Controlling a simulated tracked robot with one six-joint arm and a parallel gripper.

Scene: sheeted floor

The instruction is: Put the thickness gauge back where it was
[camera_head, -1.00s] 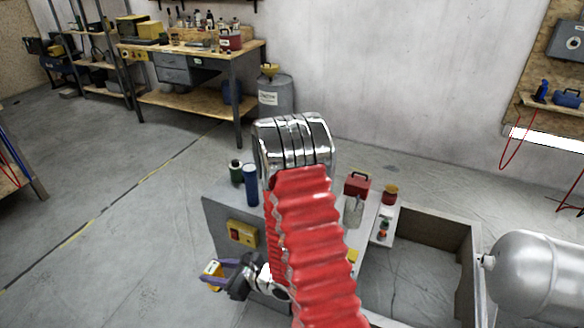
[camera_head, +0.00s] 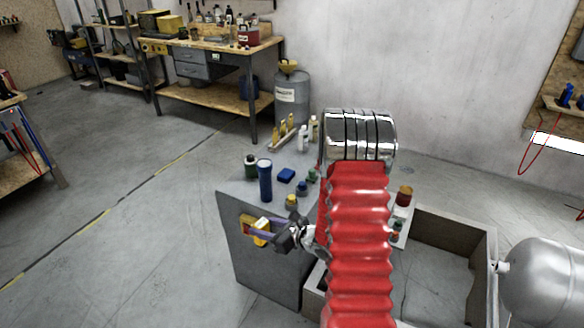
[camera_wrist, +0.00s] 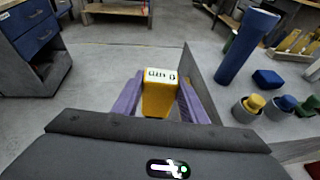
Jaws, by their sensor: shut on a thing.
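The thickness gauge is a yellow block with a white display face (camera_wrist: 160,98), held between the purple fingers of my gripper (camera_wrist: 160,104) in the wrist view. In the head view my gripper (camera_head: 262,233) is in front of the grey cabinet's side, left of my red arm. The yellow gauge shows small at its fingertips (camera_head: 262,226). It is held below the level of the cabinet top, apart from the things on it. In the wrist view the cabinet's edge is just to the right of the gauge.
The grey cabinet (camera_head: 260,255) carries a blue cylinder (camera_head: 265,182), a green jar (camera_head: 251,168), a blue box (camera_head: 286,175) and small pots (camera_head: 291,202). My arm hides part of the top. Floor at left is clear.

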